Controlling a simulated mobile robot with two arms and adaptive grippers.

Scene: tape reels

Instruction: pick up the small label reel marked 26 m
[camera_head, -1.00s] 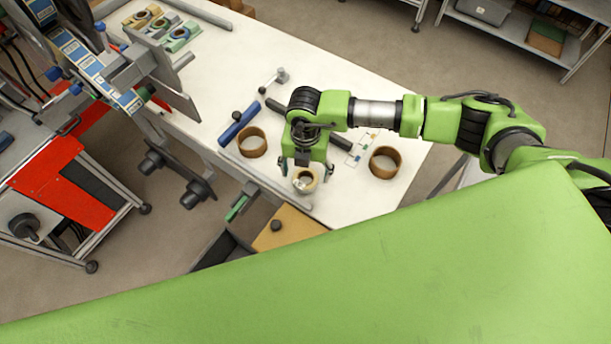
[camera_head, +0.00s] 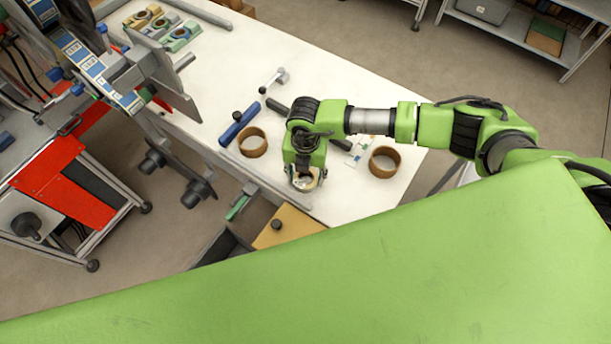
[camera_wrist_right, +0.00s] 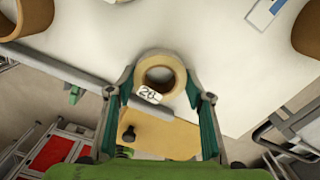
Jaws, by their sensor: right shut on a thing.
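The small label reel is a cream ring with a white tag that seems to read 26. In the right wrist view the reel (camera_wrist_right: 160,62) sits between the fingertips of my right gripper (camera_wrist_right: 160,88), and its tag (camera_wrist_right: 149,94) faces the camera. In the head view the reel (camera_head: 307,184) is at the near edge of the white table (camera_head: 345,205), mostly hidden under my right gripper (camera_head: 304,178). The right gripper is shut on the reel. I cannot tell whether the reel touches the table. My left gripper is in neither view.
Two brown cores stand on the table, one at left (camera_head: 253,142) and one at right (camera_head: 384,162). A blue tool (camera_head: 239,125) lies beside the left core. A drawer with a tan lid (camera_head: 285,228) is below the near edge. A red-panelled machine (camera_head: 50,170) stands at left.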

